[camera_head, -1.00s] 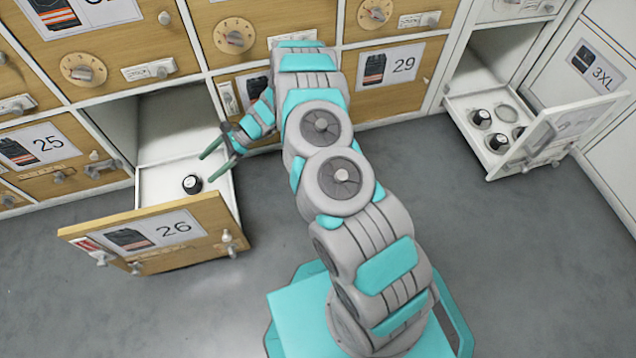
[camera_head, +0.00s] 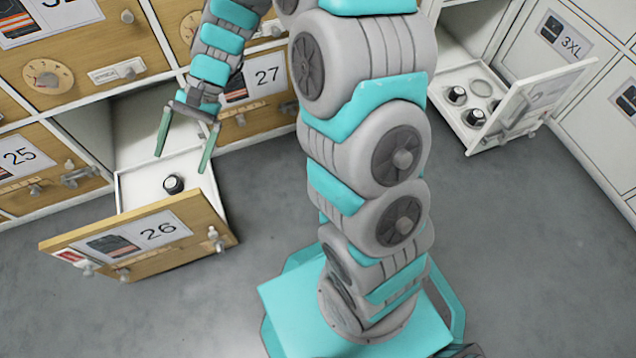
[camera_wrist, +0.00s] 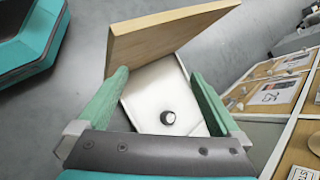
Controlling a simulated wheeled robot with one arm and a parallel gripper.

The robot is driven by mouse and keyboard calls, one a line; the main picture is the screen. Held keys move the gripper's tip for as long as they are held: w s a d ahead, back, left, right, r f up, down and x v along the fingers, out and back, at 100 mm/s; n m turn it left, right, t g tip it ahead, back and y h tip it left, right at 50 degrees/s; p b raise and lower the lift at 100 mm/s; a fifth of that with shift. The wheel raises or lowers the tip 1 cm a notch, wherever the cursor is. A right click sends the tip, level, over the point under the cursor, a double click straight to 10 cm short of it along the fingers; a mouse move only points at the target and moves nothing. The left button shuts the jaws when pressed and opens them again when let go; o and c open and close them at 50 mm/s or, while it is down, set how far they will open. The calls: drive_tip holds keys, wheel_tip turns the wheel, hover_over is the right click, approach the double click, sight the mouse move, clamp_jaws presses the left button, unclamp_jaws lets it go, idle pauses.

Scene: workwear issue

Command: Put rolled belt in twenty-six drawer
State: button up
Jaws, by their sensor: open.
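The drawer labelled 26 (camera_head: 208,225) is pulled open at the left, with its wooden front towards me and a white inside. One rolled belt (camera_head: 173,184), dark with a pale rim, lies on its floor; it also shows in the wrist view (camera_wrist: 167,117). My gripper (camera_head: 183,157) is open and empty above the drawer, fingers pointing down. In the wrist view the green fingers stand on either side of the belt, which is apart from them and lower.
An open white drawer (camera_head: 478,148) at the right holds several similar dark rolls in round recesses. Shut drawers 25 (camera_head: 20,160) and 27 (camera_head: 262,85) flank drawer 26. The grey floor (camera_head: 120,310) in front is clear.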

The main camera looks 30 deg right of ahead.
drive_tip(key=s+d+r+n+t+h, duration=0.1)
drive_tip(key=s+d+r+n+h, duration=0.2)
drive_tip(key=s+d, duration=0.7)
drive_tip(key=s+d+r+n+t+h, duration=0.1)
drive_tip(key=s+d+r+n+h, duration=0.2)
drive_tip(key=s+d, duration=0.8)
drive_tip(key=s+r+h, duration=0.1)
drive_tip(key=s+h, duration=0.1)
drive_tip(key=s, duration=0.1)
drive_tip(key=shift+s+r+t, duration=0.15)
drive_tip(key=shift+r+t, duration=0.25)
